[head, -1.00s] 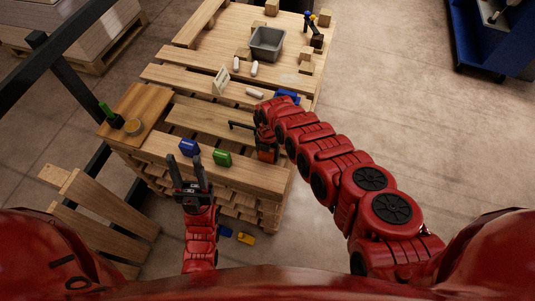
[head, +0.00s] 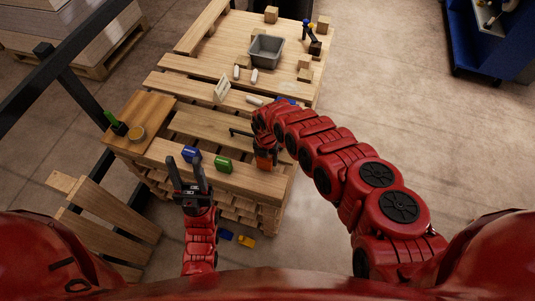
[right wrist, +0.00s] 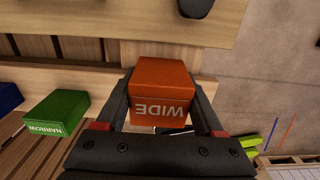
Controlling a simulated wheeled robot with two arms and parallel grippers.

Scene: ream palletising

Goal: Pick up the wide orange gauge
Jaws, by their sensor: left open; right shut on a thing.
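The orange gauge marked WIDE (right wrist: 162,92) sits between the two dark fingers of my right gripper (right wrist: 168,100), which is shut on it. In the head view the orange gauge (head: 264,162) shows at the pallet's near right part, partly covered by my right gripper (head: 256,146). I cannot tell whether it touches the boards. A green gauge marked NARROW (right wrist: 57,113) lies to its left; it also shows in the head view (head: 223,164). My left gripper (head: 186,166) is open and empty in front of a blue gauge (head: 191,155).
The wooden pallet (head: 240,180) has gaps between its boards. A grey bin (head: 266,50), white cylinders (head: 254,76) and small wooden blocks stand farther back. A wooden board (head: 150,112) at the left holds a green item (head: 115,123). Blue and yellow pieces (head: 246,241) lie low in front.

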